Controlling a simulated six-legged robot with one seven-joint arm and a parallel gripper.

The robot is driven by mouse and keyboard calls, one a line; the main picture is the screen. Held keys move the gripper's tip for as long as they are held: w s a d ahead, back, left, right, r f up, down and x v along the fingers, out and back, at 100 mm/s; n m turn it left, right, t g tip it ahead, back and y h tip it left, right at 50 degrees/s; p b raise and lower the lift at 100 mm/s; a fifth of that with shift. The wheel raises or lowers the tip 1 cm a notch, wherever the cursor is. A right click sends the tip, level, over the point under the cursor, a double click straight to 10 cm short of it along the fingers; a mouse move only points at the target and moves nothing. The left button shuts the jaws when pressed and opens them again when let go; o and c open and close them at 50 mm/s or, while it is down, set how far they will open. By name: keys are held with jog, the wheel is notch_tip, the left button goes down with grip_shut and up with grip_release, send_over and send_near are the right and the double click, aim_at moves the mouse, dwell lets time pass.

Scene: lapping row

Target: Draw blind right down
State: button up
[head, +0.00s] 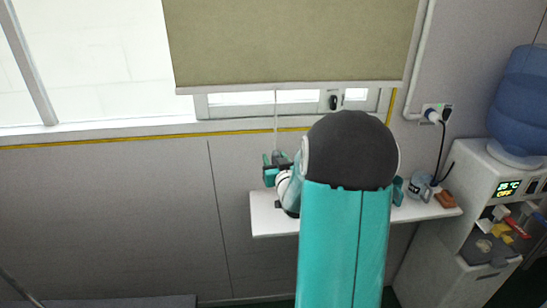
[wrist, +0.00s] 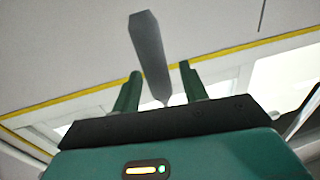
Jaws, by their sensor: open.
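The olive blind (head: 290,40) hangs partly down over the window, with its pale bottom bar (head: 290,88) level with the upper part of the lower window frame. A thin cord (head: 276,120) hangs from the bar to a grey tapered pull (head: 277,157), also seen in the wrist view (wrist: 149,45). My gripper (head: 271,170) is at the pull, below the sill. In the wrist view my gripper (wrist: 160,70) has its two green fingers apart, one on each side of the pull in the picture; contact cannot be told. My arm hides part of the sill and shelf.
A white shelf (head: 265,217) lies below my gripper, with a glass jug (head: 420,186) and a brown block (head: 445,199) at its right end. A water dispenser (head: 470,190) with a blue bottle (head: 523,100) stands right. The wall left of my gripper is clear.

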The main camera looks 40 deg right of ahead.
jog(key=shift+w+d+f, duration=0.15)
jog(key=shift+w, duration=0.2)
jog(key=shift+s, duration=0.2)
jog(key=shift+w, duration=0.1)
grip_shut()
jog(key=shift+f, duration=2.35)
grip_release()
